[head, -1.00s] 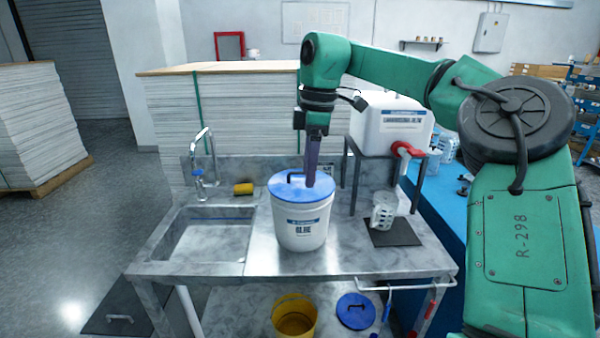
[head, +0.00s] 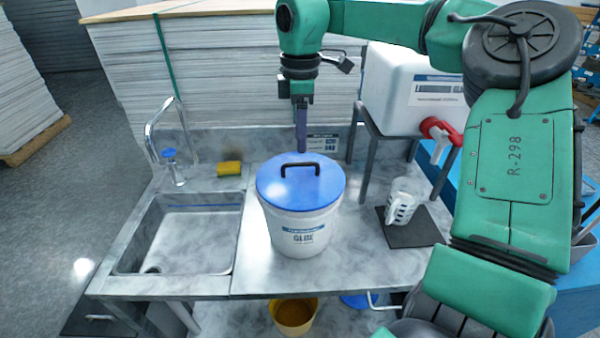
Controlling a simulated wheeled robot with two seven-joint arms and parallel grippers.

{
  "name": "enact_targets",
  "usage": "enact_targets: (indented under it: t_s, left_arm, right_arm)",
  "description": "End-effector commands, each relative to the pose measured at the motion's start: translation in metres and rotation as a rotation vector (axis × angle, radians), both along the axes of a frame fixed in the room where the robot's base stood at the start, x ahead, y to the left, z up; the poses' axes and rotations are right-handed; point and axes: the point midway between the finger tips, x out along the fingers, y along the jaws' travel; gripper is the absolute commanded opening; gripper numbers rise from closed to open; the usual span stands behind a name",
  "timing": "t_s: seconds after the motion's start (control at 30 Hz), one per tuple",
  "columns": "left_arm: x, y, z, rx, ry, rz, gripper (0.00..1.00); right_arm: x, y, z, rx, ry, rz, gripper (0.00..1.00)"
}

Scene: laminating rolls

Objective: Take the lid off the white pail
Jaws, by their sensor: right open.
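The white pail (head: 299,235) stands upright on the metal counter, right of the sink. Its round blue lid (head: 275,188) sits on top, with a black bar handle (head: 301,165) standing up at its middle. My right gripper (head: 301,149) points down just beyond the handle, its fingertips showing at the lid's far edge. It is empty, and the handle is clear of the fingers. I cannot tell its exact height over the lid. My left gripper is not in view.
A sink with a tap (head: 172,155) and a yellow sponge (head: 229,168) are on the left. A white tank (head: 410,90) with a red-handled valve stands on a frame at the right, with a clear jug (head: 402,205) on a dark mat below. A yellow bucket (head: 293,315) is under the counter.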

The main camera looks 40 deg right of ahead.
Motion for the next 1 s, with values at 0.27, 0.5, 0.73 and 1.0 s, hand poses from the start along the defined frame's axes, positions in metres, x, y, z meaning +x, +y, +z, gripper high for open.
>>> enact_targets:
  t_s: [0.27, 0.5, 0.73, 1.0]
  left_arm:
    - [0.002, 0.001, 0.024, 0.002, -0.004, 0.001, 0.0]
    - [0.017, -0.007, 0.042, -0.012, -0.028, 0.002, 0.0]
    - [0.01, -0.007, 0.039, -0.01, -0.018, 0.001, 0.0]
    - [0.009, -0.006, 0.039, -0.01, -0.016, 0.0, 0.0]
  right_arm:
    - [-0.001, 0.0, -0.041, 0.003, 0.005, 0.0, 0.49]
    - [0.0, 0.0, -0.081, 0.001, 0.001, -0.002, 0.49]
    - [0.0, 0.0, -0.084, -0.001, -0.002, -0.002, 0.33]
    - [0.0, 0.0, -0.083, -0.001, -0.002, -0.002, 0.0]
